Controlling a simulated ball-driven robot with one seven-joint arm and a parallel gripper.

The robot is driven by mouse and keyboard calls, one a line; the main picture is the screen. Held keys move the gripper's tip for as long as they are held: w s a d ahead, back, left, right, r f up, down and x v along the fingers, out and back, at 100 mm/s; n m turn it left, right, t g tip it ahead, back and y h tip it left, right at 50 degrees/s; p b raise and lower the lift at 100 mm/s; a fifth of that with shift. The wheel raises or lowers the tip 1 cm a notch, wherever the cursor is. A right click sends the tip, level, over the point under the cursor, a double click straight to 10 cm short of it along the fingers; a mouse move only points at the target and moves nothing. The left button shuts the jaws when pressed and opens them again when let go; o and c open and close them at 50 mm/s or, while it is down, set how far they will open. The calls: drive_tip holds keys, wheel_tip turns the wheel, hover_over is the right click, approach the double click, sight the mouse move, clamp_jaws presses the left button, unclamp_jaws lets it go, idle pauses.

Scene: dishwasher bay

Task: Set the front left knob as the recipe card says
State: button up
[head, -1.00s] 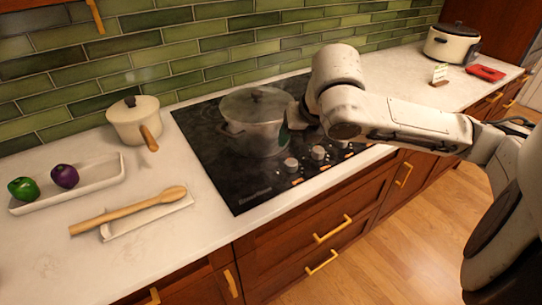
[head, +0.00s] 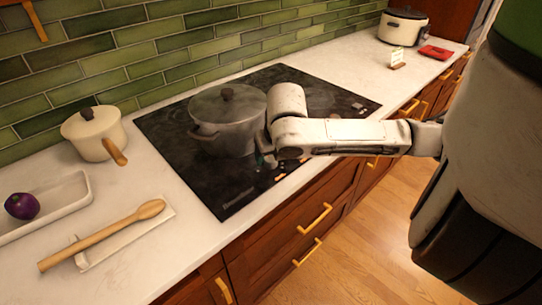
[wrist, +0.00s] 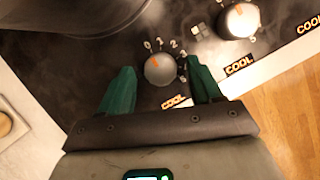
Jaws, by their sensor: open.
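The front left knob (wrist: 160,70) is grey and round with an orange mark. In the wrist view the mark points up-left, about at the 0 of its printed scale. An orange "COOL" display (wrist: 173,102) glows below it. My gripper (wrist: 161,66) is open, with one green finger on each side of the knob; I cannot tell whether they touch it. In the head view my gripper (head: 266,160) is at the front of the black cooktop (head: 185,165), and my wrist hides most of the knobs. A small white card (head: 397,57) stands at the far right, its writing unreadable.
A lidded grey pot (head: 228,130) sits on the cooktop close to my wrist. Another knob (wrist: 240,20) is up-right in the wrist view. A cream saucepan (head: 92,132), a wooden spoon (head: 105,234) and a white tray (head: 75,208) are on the left counter.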

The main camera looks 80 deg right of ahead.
drive_tip(key=shift+w+d+f, duration=0.1)
drive_tip(key=shift+f, duration=0.35)
drive_tip(key=c, duration=1)
drive_tip(key=shift+m, duration=0.3)
drive_tip(key=m+g+p, duration=0.1)
drive_tip(key=m, duration=0.1)
drive_tip(key=m+g, duration=0.1)
drive_tip(key=m, duration=0.2)
drive_tip(key=shift+w+r+h+p, duration=0.1)
drive_tip(key=shift+w+h+p, duration=0.1)
drive_tip(key=shift+h+p, duration=0.2)
drive_tip(key=m+g+p, duration=0.1)
drive_tip(key=m, duration=0.2)
drive_tip(key=shift+m+p, duration=0.35)
drive_tip(key=shift+m, duration=0.05)
drive_tip(key=shift+w+m+g+p, duration=0.1)
drive_tip(key=shift+m+g+p, duration=0.5)
drive_tip(key=shift+m, duration=0.5)
